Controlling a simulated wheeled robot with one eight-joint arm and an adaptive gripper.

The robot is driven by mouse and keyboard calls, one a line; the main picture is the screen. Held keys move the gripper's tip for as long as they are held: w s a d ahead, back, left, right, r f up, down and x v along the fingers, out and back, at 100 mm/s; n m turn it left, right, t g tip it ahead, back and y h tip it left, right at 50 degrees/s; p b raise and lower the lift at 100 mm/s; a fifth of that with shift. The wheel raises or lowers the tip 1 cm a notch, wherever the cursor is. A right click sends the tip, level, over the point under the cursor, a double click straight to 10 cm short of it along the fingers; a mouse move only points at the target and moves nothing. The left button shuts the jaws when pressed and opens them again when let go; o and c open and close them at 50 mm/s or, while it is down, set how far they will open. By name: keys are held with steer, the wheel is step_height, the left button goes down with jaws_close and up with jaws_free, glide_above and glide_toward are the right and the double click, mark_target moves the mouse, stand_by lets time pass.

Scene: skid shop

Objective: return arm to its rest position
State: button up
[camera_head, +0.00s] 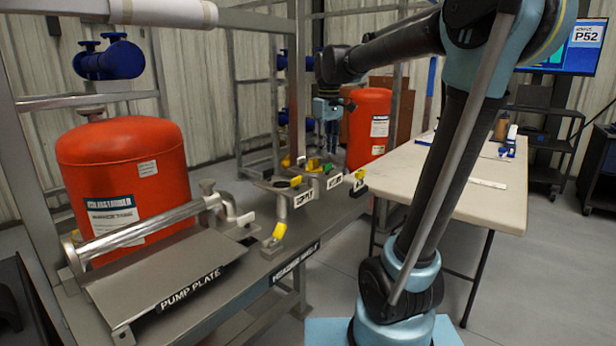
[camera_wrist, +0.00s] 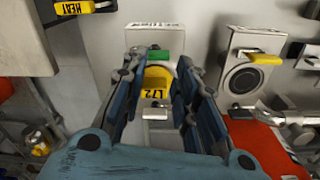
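My arm rises from its light-blue base at the lower right of the head view and bends over toward the back left. My gripper (camera_head: 331,143) hangs from its far end, above the back of the skid and left of the rear red tank. In the wrist view, my gripper (camera_wrist: 161,62) has its two blue fingers spread apart. A yellow tag (camera_wrist: 157,80) and a green handle (camera_wrist: 150,54) show between and beyond the fingers. They look farther away, and nothing appears held.
A grey skid (camera_head: 250,284) carries a pump plate (camera_head: 190,270), pipes and several yellow-tagged fittings. A large red tank (camera_head: 120,165) and a rear red tank (camera_head: 369,125) stand nearby. Steel uprights stand close around the gripper. A beige table (camera_head: 480,185) is at right.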

steer(key=s+d+f+m, duration=0.3)
steer(key=s+d+f, duration=0.3)
steer(key=s+f, duration=0.6)
steer(key=s+d+f+m+t, duration=0.1)
steer(key=s+d+f+m, duration=0.3)
steer(key=s+d+f, duration=0.3)
steer(key=s+f, duration=0.4)
steer(key=f, duration=0.1)
steer(key=shift+s+m+t, duration=0.3)
steer(key=shift+s, duration=0.1)
steer(key=shift+d, duration=0.1)
steer(key=shift+w+f, duration=0.15)
steer(key=shift+w, duration=0.3)
